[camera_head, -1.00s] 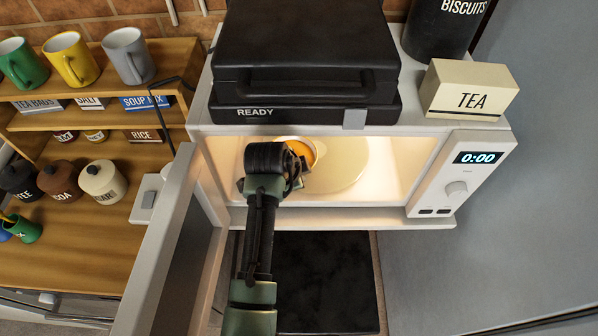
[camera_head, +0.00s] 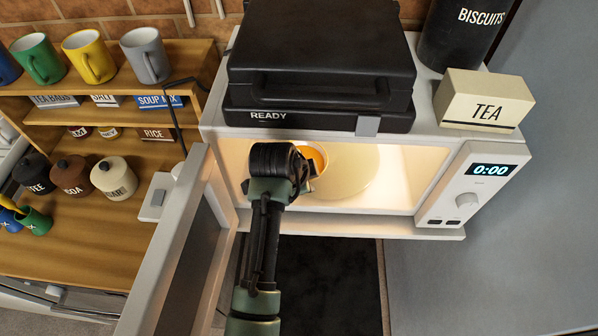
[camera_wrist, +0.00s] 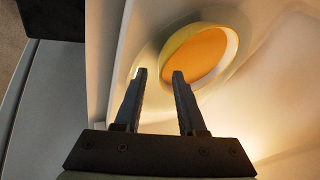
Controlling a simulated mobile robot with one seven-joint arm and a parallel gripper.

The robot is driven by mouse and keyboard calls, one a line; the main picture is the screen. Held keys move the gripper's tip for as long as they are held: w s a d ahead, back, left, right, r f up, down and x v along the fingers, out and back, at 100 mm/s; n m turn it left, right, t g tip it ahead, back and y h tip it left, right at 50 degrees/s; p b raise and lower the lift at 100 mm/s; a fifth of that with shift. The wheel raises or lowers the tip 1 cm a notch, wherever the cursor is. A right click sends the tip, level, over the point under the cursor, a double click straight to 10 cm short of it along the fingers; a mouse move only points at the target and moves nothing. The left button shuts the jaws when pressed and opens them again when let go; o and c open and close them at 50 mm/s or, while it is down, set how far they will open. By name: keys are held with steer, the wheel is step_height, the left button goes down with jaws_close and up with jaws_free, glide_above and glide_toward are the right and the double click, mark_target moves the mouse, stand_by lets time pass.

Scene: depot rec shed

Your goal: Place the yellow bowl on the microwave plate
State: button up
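The yellow bowl (camera_head: 318,158), orange inside with a pale rim, is inside the open microwave (camera_head: 405,222), over the left part of the pale round plate (camera_head: 352,178). In the wrist view the bowl (camera_wrist: 197,55) lies just beyond my gripper's fingertips (camera_wrist: 159,75). My gripper reaches in through the microwave opening. Its two fingers are apart, with the right fingertip overlapping the bowl's near-left edge. My arm hides part of the bowl and plate in the head view. I cannot tell whether the fingers touch the bowl.
The microwave door (camera_head: 175,250) stands open close to the left of my arm. A black case (camera_head: 318,65) and a tea box (camera_head: 485,98) sit on top of the microwave. A wooden shelf (camera_head: 130,140) with mugs and jars is at left. The plate's right side is clear.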

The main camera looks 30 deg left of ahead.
steer(key=v, duration=0.9)
steer(key=shift+s+r+b, duration=0.2)
steer(key=shift+r+b, duration=0.1)
